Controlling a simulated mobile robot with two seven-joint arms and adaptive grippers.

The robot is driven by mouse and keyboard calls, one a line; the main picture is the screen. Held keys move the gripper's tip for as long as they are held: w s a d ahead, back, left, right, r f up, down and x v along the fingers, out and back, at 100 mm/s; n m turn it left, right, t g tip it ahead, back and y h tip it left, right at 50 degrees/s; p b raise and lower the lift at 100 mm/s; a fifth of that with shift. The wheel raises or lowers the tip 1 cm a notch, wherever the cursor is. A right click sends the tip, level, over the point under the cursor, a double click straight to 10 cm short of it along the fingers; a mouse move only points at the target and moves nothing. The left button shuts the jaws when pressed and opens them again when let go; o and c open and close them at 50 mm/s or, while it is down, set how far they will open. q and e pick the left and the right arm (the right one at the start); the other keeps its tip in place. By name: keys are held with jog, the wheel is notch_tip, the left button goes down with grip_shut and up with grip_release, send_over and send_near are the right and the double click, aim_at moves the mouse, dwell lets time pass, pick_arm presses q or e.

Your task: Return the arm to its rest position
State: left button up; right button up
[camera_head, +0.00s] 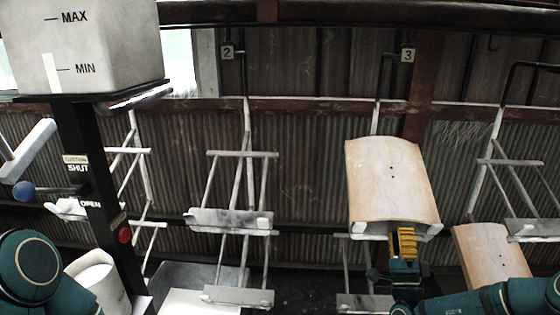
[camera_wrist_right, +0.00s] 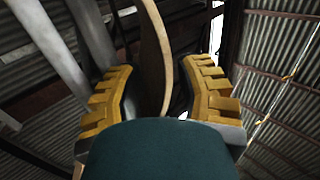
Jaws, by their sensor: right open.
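My right gripper (camera_head: 403,240) is at the lower edge of a curved pale wooden panel (camera_head: 392,180), which rests on the hanger marked 3 in the head view. In the right wrist view its yellow-padded fingers (camera_wrist_right: 160,98) are spread apart. The thin edge of a wooden panel (camera_wrist_right: 157,45) runs between them, with gaps at both sides. My right arm comes in from the lower right. Part of my left arm (camera_head: 30,270) shows at the lower left; its gripper is not in view.
An empty hanger (camera_head: 232,220) hangs under the sign 2 (camera_head: 227,52). Another wooden panel (camera_head: 490,255) is at the lower right, close above my right arm. A dark post with a lever (camera_head: 50,190) and a MAX/MIN container (camera_head: 85,50) stand at the left.

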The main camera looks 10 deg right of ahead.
aim_at(359, 228)
jog(key=a+n+y, duration=0.1)
jog(key=a+y, duration=0.2)
jog(key=w+a+f+n+y, duration=0.1)
jog(key=a+n+y, duration=0.1)
jog(key=a+y, duration=0.1)
jog(key=a+f+n+g+y, duration=0.1)
jog(key=a+y, duration=0.2)
jog(key=y, duration=0.1)
jog(key=shift+w+n+y, duration=0.15)
jog(key=shift+n+y, duration=0.15)
jog(key=shift+n, duration=0.1)
jog(key=s+a+f+n+g+y, duration=0.3)
jog(key=a+f+g+y, duration=0.1)
jog(key=a+g, duration=0.25)
jog(key=s+a+f+n+g+y, duration=0.3)
jog(key=s+a+g+y, duration=0.15)
jog(key=a, duration=0.35)
jog(key=s+a+f+n+g+y, duration=0.2)
jog(key=a+f+n+g+y, duration=0.15)
jog(key=a+g, duration=0.35)
jog(key=s+a+f+n+g+h, duration=0.2)
jog(key=s+a+f+g+h, duration=0.25)
jog(key=s+f+g, duration=0.5)
jog(key=s+d+f+n+t+h, duration=0.2)
jog(key=s+d+f+t+h, duration=0.1)
jog(key=f+h, duration=0.5)
jog(key=shift+s+d+f+n+t, duration=0.2)
jog(key=shift+s+d+n+t, duration=0.15)
jog(key=shift+d+t, duration=0.6)
jog(key=shift+h, duration=0.25)
